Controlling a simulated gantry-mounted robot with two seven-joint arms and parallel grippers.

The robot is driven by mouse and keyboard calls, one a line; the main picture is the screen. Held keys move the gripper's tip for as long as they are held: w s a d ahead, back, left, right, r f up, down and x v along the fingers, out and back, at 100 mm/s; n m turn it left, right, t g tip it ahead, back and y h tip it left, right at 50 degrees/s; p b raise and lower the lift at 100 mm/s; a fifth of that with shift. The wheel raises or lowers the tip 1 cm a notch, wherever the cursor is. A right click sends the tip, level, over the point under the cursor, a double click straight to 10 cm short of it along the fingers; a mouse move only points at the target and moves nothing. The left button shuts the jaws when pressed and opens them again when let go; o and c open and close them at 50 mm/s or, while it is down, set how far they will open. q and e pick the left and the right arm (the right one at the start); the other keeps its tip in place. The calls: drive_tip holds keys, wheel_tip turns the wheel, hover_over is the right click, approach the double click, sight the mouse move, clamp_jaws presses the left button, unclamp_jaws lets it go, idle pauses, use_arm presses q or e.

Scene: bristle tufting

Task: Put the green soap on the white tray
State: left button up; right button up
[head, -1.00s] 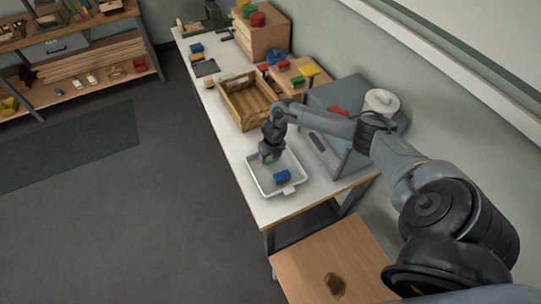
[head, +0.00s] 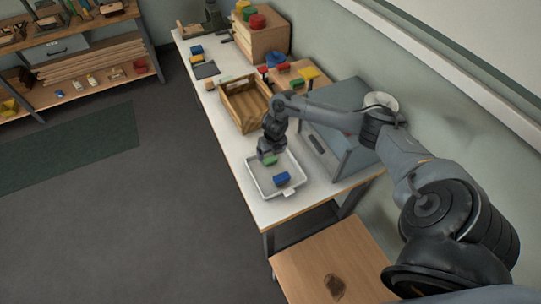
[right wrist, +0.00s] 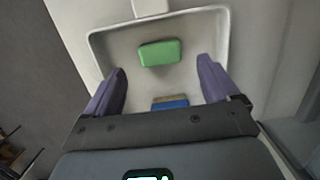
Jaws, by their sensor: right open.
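The white tray (head: 262,190) lies on the near end of the white workbench. The green soap (head: 269,160) is in the tray near its far edge. In the right wrist view the green soap (right wrist: 160,53) lies flat on the tray floor, apart from both fingers. A blue block (head: 281,179) is also in the tray, and its top part shows in the right wrist view (right wrist: 170,103). My right gripper (head: 267,155) is open and empty just above the soap. Its two purple fingers (right wrist: 161,80) stand wide apart over the tray. My left gripper is out of view.
A wooden crate (head: 246,105) stands just beyond the tray. A grey machine (head: 345,125) is to the right. Wooden blocks and coloured pieces (head: 292,70) lie farther back. A wooden stool or low table (head: 330,255) stands in front. Bench left of the tray is narrow.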

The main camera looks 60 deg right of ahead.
wheel_tip(320, 180, up, 6)
drive_tip(key=a+f+m+t+y, duration=0.1)
drive_tip(key=a+f+m+t, duration=0.15)
drive_tip(key=a, duration=1.05)
drive_tip(key=a+f+m+t+y, duration=0.15)
drive_tip(key=a+m, duration=0.25)
drive_tip(key=a, duration=1)
drive_tip(key=s+a+r+m+t, duration=0.1)
drive_tip(key=s+a+r+m, duration=0.1)
drive_tip(key=s+a+m, duration=0.4)
drive_tip(key=s+d+r+m+g, duration=0.1)
drive_tip(key=s+r+m, duration=0.1)
drive_tip(key=s+m, duration=0.4)
drive_tip(key=s+d+r+m+g+h, duration=0.1)
drive_tip(key=s+r+m, duration=0.2)
drive_tip(key=m, duration=0.6)
drive_tip(key=s, duration=0.2)
drive_tip(key=shift+s+g+p, duration=0.4)
